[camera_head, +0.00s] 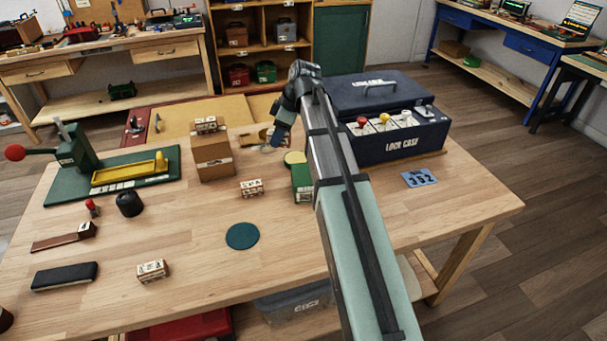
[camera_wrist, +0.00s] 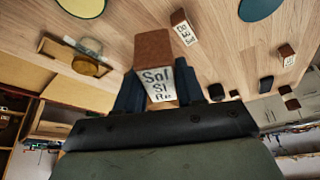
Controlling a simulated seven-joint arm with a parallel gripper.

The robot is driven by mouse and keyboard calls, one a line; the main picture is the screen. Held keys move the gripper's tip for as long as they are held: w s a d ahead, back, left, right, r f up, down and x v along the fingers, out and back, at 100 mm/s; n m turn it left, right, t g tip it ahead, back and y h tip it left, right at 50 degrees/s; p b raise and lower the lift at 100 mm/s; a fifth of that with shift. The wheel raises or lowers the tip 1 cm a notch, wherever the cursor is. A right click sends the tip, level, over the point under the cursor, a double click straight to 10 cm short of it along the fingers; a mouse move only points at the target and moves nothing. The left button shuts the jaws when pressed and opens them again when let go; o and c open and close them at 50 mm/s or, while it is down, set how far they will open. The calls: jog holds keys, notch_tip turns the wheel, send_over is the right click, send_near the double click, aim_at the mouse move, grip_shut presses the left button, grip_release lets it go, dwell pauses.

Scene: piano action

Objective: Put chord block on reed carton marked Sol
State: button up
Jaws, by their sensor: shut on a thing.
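My gripper (camera_wrist: 158,92) is shut on a chord block (camera_wrist: 153,52), brown with a white label reading Sol, Si, Re. In the head view my gripper (camera_head: 279,138) hangs near the table's far edge, right of a tall brown carton (camera_head: 213,160); I cannot make out the held block there. The carton stands upright with a small labelled block (camera_head: 209,125) on top; its own marking is too small to read. Other labelled blocks lie on the table, one near the middle (camera_head: 252,188) and one near the front (camera_head: 152,271).
A green lever device (camera_head: 115,165) and a black knob (camera_head: 130,204) are at left. The dark lock case (camera_head: 400,143) stands at right. The front right tabletop is mostly clear.

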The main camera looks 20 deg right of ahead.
jog(key=r+m, duration=0.1)
send_over(299, 172)
jog(key=w+d, duration=0.1)
jog(key=shift+s+m+t, duration=0.5)
jog(key=shift+s+m, duration=0.7)
jog(key=shift+h, duration=0.4)
jog(key=shift+f, duration=4.9)
jog(key=shift+f, duration=0.15)
jog(key=o, duration=1.1)
jog(key=shift+c, duration=0.2)
jog(key=v, duration=1.2)
